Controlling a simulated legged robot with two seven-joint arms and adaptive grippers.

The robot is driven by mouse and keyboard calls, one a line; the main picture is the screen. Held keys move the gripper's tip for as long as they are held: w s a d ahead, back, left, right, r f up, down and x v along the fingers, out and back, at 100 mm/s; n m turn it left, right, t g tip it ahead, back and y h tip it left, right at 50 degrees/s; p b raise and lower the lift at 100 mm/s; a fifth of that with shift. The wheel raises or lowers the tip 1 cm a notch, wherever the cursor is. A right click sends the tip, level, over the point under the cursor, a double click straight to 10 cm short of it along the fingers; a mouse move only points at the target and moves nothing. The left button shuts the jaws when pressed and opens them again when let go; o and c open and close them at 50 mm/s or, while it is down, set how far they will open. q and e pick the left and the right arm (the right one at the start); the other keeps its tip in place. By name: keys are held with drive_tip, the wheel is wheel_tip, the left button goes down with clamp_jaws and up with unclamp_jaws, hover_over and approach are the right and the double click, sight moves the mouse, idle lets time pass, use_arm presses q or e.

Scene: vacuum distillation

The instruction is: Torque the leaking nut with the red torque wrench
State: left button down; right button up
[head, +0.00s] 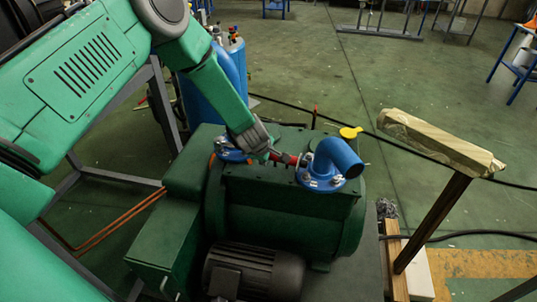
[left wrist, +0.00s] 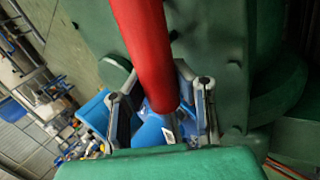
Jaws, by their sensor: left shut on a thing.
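The red torque wrench (head: 284,158) is in my left gripper (head: 265,148), above the green pump. Its red handle (left wrist: 148,50) fills the upper middle of the left wrist view, between the gripper's fingers (left wrist: 165,105), which are shut on it. In the head view the wrench's far end points right, toward the blue flange (head: 325,183) under the blue elbow pipe (head: 338,156). Several small nuts sit around this flange. I cannot tell which one leaks, or whether the wrench touches one. My right gripper is not in view.
The green pump (head: 290,225) has a dark motor (head: 252,272) in front. A second blue flange (head: 232,154) is partly hidden by my left arm. A yellow cap (head: 350,132) stands behind. A wrapped beam (head: 440,143) on a post is at right. Blue cylinders (head: 215,90) stand behind my arm.

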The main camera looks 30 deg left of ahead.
use_arm(q)
drive_tip(key=shift+r, duration=0.1)
drive_tip(key=shift+s+m+h+b, duration=0.3)
drive_tip(key=shift+s+m+b, duration=0.15)
drive_tip(key=shift+s, duration=0.4)
drive_tip(key=shift+s+m+h, duration=0.3)
drive_tip(key=shift+s+m, duration=0.35)
drive_tip(key=shift+s+m, duration=0.3)
drive_tip(key=shift+s, duration=0.25)
drive_tip(key=shift+s+a+m+h+b, duration=0.15)
drive_tip(key=shift+s+m+h+b, duration=0.15)
drive_tip(key=shift+s+m+h, duration=0.55)
drive_tip(key=shift+s+y, duration=0.15)
drive_tip(key=shift+y, duration=0.1)
